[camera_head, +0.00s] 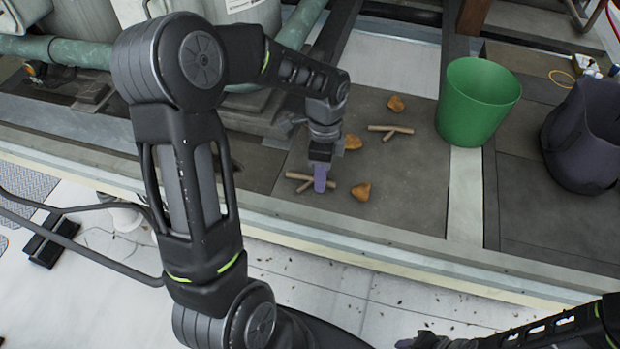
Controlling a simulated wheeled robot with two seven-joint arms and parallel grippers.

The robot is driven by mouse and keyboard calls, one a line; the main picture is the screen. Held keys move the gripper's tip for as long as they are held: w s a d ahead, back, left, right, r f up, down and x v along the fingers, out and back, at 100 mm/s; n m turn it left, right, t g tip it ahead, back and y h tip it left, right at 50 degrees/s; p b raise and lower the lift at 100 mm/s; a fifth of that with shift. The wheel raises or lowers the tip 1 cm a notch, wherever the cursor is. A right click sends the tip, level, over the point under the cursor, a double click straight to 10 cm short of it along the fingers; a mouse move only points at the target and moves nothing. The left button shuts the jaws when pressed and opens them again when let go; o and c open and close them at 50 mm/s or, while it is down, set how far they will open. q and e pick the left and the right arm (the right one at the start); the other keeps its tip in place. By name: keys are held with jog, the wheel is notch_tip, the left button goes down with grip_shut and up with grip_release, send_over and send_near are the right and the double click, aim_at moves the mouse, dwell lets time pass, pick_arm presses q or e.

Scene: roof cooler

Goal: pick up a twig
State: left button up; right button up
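A brown forked twig (300,178) lies on the dark grey slab near its front edge. My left gripper (320,180) points down right at this twig, its purple fingertips covering part of it. The fingers are seen edge-on, so I cannot tell whether they are open, shut or touching the twig. A second forked twig (390,129) lies further back and to the right, clear of the gripper. My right gripper (428,342) is partly in view at the bottom edge, away from the twigs; its finger state is unclear.
Several orange-brown lumps, perhaps dry leaves, lie around the twigs, one just in front (361,191). Grey-green pipes (75,52) run at the back left. The slab between twigs and bucket is mostly free.

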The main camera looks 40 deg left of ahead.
pick_arm(q)
grip_shut()
dwell(0.3)
dwell(0.3)
notch_tip(320, 180, up, 10)
jog(key=b, duration=0.1)
dwell(0.4)
dwell(0.4)
